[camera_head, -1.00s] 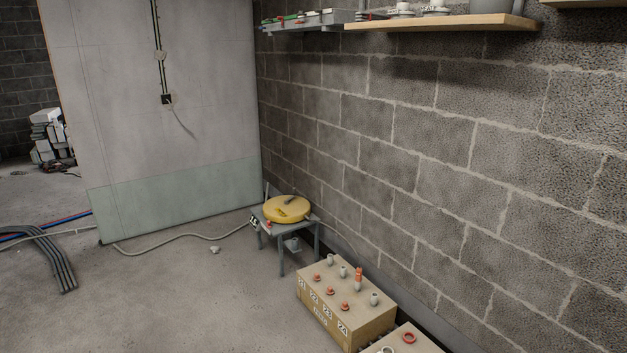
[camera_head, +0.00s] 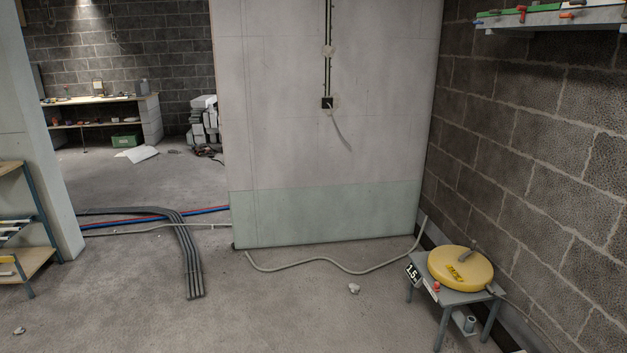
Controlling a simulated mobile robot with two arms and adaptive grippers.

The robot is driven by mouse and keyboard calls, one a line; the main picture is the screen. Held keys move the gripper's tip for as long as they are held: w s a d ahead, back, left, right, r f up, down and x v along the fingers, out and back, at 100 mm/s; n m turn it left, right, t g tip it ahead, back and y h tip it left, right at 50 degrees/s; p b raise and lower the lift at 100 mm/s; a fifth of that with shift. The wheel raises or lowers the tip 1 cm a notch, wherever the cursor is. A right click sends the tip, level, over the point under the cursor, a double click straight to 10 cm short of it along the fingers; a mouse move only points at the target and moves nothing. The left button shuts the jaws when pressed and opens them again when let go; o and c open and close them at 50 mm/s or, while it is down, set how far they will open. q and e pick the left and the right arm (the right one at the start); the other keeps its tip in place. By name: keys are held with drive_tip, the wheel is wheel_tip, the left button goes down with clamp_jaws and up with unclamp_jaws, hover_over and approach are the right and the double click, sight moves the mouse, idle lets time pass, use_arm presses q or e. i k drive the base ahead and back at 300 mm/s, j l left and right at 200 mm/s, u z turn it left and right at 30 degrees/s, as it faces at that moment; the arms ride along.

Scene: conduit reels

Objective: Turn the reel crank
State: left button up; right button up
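A round yellow reel (camera_head: 460,268) lies flat on a small grey stand (camera_head: 452,297) at the lower right, against the block wall. A dark grey bar, which looks like the crank (camera_head: 469,252), lies on top of the reel towards its far side. A dark label is on the reel's upper face. Neither of my grippers is in view.
A grey conduit (camera_head: 330,264) snakes over the floor from the panel (camera_head: 330,130) towards the stand. Bent dark pipes (camera_head: 190,260) and red and blue lines lie at left. A shelf unit (camera_head: 30,260) stands far left. The middle floor is mostly clear, with a small white lump (camera_head: 354,288).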

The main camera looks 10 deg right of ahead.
sight(461, 257)
drive_tip(key=i+z, duration=0.15)
drive_tip(key=i, duration=0.75)
drive_tip(key=i+j+z, duration=0.2)
drive_tip(key=i, duration=0.7)
drive_tip(key=i+l+z, duration=0.2)
drive_tip(key=i, duration=1.7)
drive_tip(key=i+j+z, duration=0.25)
drive_tip(key=i+z, duration=0.15)
drive_tip(key=i+j+z, duration=0.45)
drive_tip(key=i, duration=0.15)
drive_tip(key=i+z, duration=0.15)
drive_tip(key=z, duration=0.25)
drive_tip(key=i+j+z, duration=0.15)
drive_tip(key=z, duration=0.25)
drive_tip(key=i+j+z, duration=0.1)
drive_tip(key=z, duration=0.3)
drive_tip(key=i+j+z, duration=0.15)
drive_tip(key=z, duration=0.25)
drive_tip(key=j+z, duration=0.25)
drive_tip(key=z, duration=0.15)
drive_tip(key=i, duration=0.05)
